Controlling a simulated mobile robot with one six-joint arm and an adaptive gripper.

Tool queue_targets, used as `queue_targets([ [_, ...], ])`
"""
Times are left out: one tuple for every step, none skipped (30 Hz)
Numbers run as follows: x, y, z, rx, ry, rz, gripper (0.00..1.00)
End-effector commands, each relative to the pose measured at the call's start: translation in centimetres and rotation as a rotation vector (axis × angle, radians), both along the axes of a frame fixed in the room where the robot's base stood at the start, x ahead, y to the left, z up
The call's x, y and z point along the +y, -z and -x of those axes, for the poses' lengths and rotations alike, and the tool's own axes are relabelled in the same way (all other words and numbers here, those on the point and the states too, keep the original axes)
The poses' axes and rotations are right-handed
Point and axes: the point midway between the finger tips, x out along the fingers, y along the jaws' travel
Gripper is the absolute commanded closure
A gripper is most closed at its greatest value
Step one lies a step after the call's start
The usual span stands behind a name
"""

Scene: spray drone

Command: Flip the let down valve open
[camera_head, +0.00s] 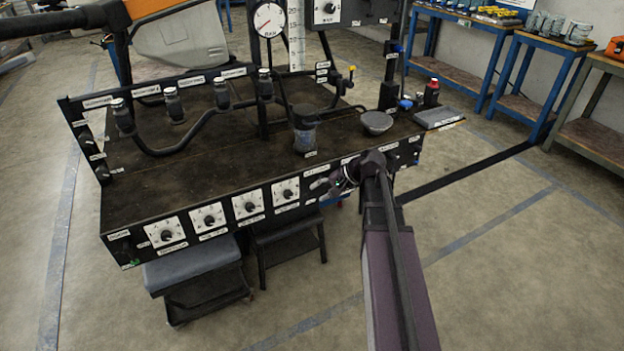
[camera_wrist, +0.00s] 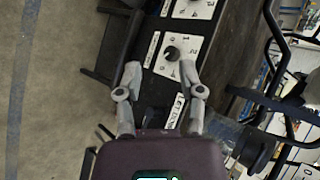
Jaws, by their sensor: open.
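My gripper (camera_head: 318,187) is at the front panel of the dark bench (camera_head: 150,190), right of the row of dials. In the wrist view my gripper (camera_wrist: 160,72) is open, its two fingers apart in front of the panel. A white label (camera_wrist: 175,111) beside the right finger seems to start with "LET", though the text is small. A dark shape (camera_wrist: 153,114) lies between the finger bases; I cannot tell if it is the let down valve or its lever. Nothing is visibly held. My arm hides part of the panel in the head view.
Several white dials with black knobs line the panel, the nearest (camera_head: 286,191) left of my gripper; it also shows in the wrist view (camera_wrist: 172,53). A blue-grey jar (camera_head: 305,130) and a bowl (camera_head: 376,122) stand on the bench. A stool (camera_head: 287,245) stands below.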

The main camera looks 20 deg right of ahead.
Motion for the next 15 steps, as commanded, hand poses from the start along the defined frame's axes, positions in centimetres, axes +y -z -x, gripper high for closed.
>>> queue_targets([
  [0.3,-0.7,0.2,0.006,-0.008,0.012,0.5],
  [0.4,-0.9,0.3,0.009,-0.012,0.019,0.5],
  [0.6,-1.1,0.5,0.012,-0.016,0.028,0.5],
  [0.7,-1.2,0.6,0.016,-0.021,0.035,0.5],
  [0.8,-1.4,0.7,0.019,-0.025,0.043,0.5],
  [1.0,-1.6,0.8,0.023,-0.03,0.052,0.5],
  [1.1,-1.7,0.9,0.025,-0.033,0.059,0.5],
  [1.2,-1.9,1.0,0.029,-0.038,0.066,0.5],
  [1.4,-2.1,1.1,0.032,-0.043,0.076,0.5],
  [1.5,-2.2,1.2,0.036,-0.047,0.083,0.5],
  [1.6,-2.4,1.3,0.038,-0.051,0.089,0.5],
  [1.8,-2.6,1.5,0.042,-0.056,0.1,0.5],
  [1.8,-2.7,1.6,0.045,-0.06,0.107,0.5],
  [2.0,-2.9,1.7,0.048,-0.064,0.113,0.5],
  [2.1,-3.1,1.8,0.052,-0.068,0.123,0.5],
])
